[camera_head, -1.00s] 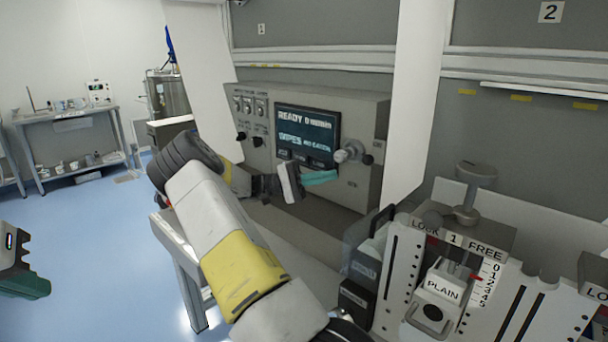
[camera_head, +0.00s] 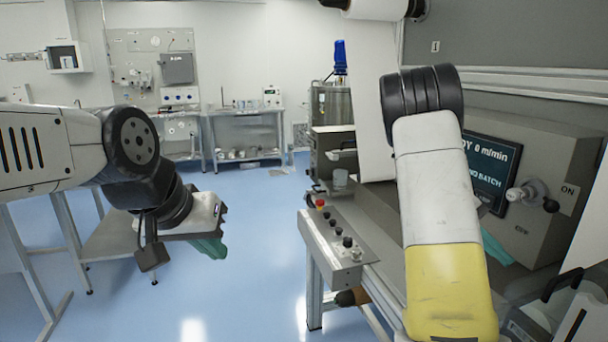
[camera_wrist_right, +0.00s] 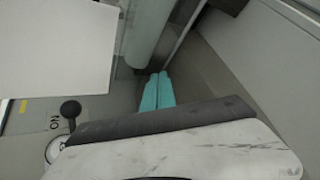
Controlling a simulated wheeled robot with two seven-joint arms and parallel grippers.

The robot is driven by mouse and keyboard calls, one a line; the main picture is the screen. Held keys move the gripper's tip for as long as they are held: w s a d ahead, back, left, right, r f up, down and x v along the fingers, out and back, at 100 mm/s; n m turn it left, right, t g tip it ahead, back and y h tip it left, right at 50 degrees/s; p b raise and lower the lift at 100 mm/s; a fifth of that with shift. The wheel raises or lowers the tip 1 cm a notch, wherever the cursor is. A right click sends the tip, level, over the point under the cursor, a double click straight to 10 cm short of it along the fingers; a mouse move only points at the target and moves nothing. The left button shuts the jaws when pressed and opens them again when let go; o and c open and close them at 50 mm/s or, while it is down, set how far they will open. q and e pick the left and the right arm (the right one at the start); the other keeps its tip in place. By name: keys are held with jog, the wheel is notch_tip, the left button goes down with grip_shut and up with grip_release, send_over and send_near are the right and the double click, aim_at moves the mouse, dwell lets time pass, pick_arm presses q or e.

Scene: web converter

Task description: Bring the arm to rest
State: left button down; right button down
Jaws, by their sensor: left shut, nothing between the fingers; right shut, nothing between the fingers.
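My right arm (camera_head: 436,190) reaches forward at the right of the head view, white and yellow with a black joint. My right gripper (camera_head: 497,249) shows its teal fingers beyond the forearm, in front of the machine's control box; its body is mostly hidden by the arm. In the right wrist view its teal fingers (camera_wrist_right: 158,91) lie together, shut and empty. My left gripper (camera_head: 210,248) hangs over open floor at the left of the head view. Its teal fingers are shut and empty.
The control box has a screen (camera_head: 491,178) and a knob (camera_head: 531,193) close to my right gripper. A button panel (camera_head: 340,247) juts out left of my right arm. A white web (camera_head: 372,110) hangs behind that arm.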

jog(key=s+a+r+n+t+y, duration=0.1)
jog(key=s+a+r+t+y, duration=0.2)
jog(key=a, duration=0.6)
jog(key=s+a+r+n+t+y, duration=0.2)
jog(key=s+a+r+t+y, duration=0.1)
jog(key=a+t, duration=0.4)
jog(key=s+a+r+n+t+y, duration=0.2)
jog(key=a+t, duration=0.4)
jog(key=a, duration=0.6)
jog(key=shift+s+a+r+y, duration=0.3)
jog(key=shift+s+r+y, duration=0.3)
jog(key=shift+y, duration=0.5)
